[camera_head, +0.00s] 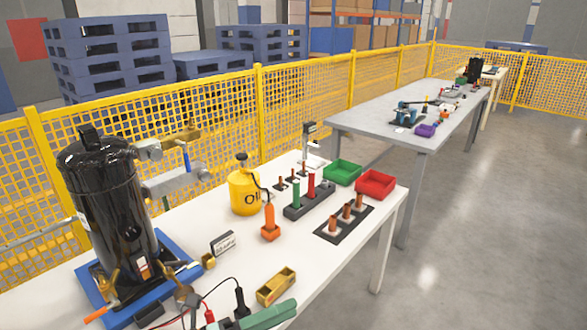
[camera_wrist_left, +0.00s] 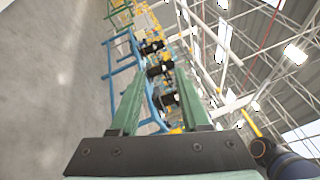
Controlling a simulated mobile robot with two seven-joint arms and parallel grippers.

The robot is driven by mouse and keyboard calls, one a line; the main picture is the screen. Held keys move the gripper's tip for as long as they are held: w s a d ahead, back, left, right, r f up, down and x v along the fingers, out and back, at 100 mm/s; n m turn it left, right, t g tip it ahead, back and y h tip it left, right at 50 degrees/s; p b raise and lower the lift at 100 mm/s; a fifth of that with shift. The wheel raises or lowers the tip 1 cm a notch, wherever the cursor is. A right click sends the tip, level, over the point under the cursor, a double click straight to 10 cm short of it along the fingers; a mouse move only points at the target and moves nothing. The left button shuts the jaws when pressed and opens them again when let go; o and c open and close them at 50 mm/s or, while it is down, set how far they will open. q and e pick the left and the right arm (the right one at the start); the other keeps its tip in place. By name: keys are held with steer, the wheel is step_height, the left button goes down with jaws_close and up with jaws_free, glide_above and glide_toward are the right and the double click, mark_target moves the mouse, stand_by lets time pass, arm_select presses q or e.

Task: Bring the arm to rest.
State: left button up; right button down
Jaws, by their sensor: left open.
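My left gripper (camera_head: 268,314) shows only in part at the bottom edge of the head view, as a green finger in front of the near side of the white table. In the left wrist view its two green fingers (camera_wrist_left: 160,100) stand well apart with nothing held between them. Beyond them are the grey floor, blue frames, several dark objects and the roof beams. My right gripper is in neither view.
A black compressor (camera_head: 110,205) stands on a blue pallet (camera_head: 187,283) on the white table (camera_head: 318,266). A yellow oil can (camera_head: 243,193), green bin (camera_head: 342,172), red bin (camera_head: 376,184) and brass block (camera_head: 276,287) are there too. A yellow fence (camera_head: 220,110) runs behind.

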arm_select(q)
steer(key=s+a+f+n+t+y, duration=0.2)
steer(key=a+f+n+t+y, duration=0.75)
steer(key=n, duration=1.35)
steer(key=s+a+f+n+g+y, duration=0.2)
steer(key=s+f+n+g+y, duration=0.1)
steer(key=s+f, duration=0.4)
steer(key=s+a+f+n+g+y+p, duration=0.1)
steer(key=s+a+f+n+g+y, duration=0.2)
steer(key=f, duration=0.6)
steer(key=s+n+g, duration=0.2)
steer(key=s+n, duration=0.1)
steer(key=shift+s+n, duration=0.35)
steer(key=shift+n, duration=0.05)
